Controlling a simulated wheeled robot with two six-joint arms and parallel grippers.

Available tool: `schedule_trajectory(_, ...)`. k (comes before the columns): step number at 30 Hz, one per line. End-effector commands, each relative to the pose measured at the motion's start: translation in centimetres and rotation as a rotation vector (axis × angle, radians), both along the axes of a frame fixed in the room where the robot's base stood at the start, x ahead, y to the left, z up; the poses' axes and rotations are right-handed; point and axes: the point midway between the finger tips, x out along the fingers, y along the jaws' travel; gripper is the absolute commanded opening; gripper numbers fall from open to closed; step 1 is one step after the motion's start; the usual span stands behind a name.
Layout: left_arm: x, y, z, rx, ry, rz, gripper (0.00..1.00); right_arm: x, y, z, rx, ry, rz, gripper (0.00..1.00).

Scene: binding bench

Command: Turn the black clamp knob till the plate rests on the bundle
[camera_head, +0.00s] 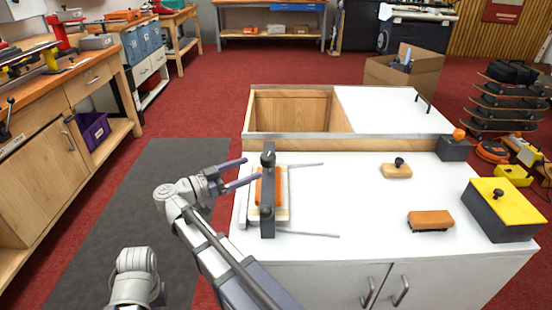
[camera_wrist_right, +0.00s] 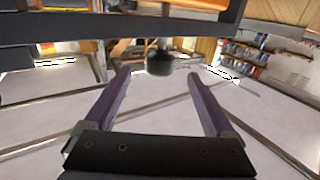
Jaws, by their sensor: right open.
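The black clamp knob (camera_head: 268,158) is by the dark crossbar (camera_head: 267,215) of the press on the white bench top. In the right wrist view the knob (camera_wrist_right: 160,62) sits on a short stem beside the bar (camera_wrist_right: 50,45). An orange layer (camera_head: 259,192) lies under the bar, over a pale bundle (camera_head: 283,212). I cannot tell whether the plate touches the bundle. My right gripper (camera_head: 251,169) is open to the left of the bar. In its wrist view the knob appears between and just beyond the fingertips (camera_wrist_right: 159,75), not gripped. My left gripper is out of view.
A wooden block with a black knob (camera_head: 397,171), an orange block (camera_head: 430,220) and a yellow-topped box (camera_head: 502,205) stand to the right. Thin rods (camera_head: 310,234) stick out from the press. Behind is an open wooden bin (camera_head: 290,108). The middle of the bench top is clear.

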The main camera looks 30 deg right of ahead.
Motion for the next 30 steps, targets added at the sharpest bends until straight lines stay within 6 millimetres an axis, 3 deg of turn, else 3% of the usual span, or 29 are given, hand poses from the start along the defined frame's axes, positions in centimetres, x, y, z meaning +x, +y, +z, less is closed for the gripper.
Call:
schedule_trajectory(5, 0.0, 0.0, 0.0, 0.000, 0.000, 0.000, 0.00, 0.0, -1.2, 0.0, 0.000, 0.000, 0.000, 0.89)
schedule_trajectory(18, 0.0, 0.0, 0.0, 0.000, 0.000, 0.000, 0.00, 0.1, -7.1, 0.0, 0.000, -0.001, -0.001, 0.89)
schedule_trajectory(30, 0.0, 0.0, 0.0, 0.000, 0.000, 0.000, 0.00, 0.2, -7.8, 0.0, 0.000, -0.001, 0.002, 0.89)
